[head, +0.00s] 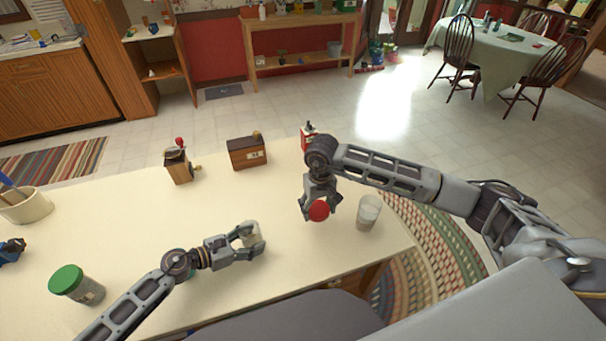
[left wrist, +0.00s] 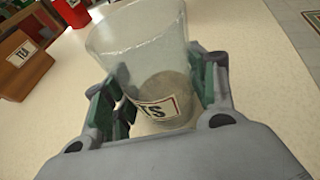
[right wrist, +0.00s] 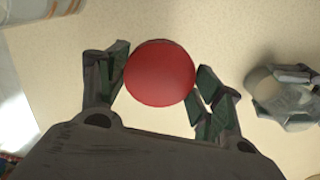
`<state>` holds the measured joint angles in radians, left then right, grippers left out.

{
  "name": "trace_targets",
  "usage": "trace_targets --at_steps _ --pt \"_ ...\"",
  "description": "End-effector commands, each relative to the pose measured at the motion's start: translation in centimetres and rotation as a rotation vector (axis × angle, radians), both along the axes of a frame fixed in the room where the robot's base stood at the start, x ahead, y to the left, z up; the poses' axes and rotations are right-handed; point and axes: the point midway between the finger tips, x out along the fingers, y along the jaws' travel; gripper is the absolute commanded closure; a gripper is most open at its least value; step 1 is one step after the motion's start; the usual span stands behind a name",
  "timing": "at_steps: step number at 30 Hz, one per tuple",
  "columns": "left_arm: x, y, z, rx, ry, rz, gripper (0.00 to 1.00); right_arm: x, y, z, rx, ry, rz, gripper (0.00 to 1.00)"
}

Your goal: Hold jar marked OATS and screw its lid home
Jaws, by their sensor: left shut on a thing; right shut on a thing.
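My left gripper (head: 255,241) is shut on a clear, open-topped jar (head: 247,232). In the left wrist view the jar (left wrist: 150,45) holds beige contents low down, and its partly hidden label ends in "TS". I cannot tell whether its base touches the table. My right gripper (head: 317,205) is shut on a round red lid (head: 319,211), to the right of the jar and apart from it. In the right wrist view the lid (right wrist: 160,73) sits between the fingers, and the jar (right wrist: 280,98) shows at the right edge.
A clear container (head: 369,211) stands near the table's right edge, close to my right gripper. A green-lidded jar (head: 74,284) stands at front left. A grinder (head: 179,166), a labelled wooden box (head: 247,153) and a red container (head: 308,134) line the far side. The middle is clear.

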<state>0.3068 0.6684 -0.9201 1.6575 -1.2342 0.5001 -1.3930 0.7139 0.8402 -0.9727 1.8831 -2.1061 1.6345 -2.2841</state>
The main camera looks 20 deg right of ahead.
Motion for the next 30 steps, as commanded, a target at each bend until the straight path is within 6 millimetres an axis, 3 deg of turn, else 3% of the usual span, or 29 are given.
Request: trace_targets --at_steps 8,30 --pt "0.0 0.0 0.0 0.0 0.0 0.0 0.66 0.4 2.7 0.8 0.002 -0.002 -0.001 0.46" --pt "0.0 0.0 0.0 0.0 0.0 0.0 0.66 0.4 17.2 6.4 -0.001 -0.003 -0.002 0.46"
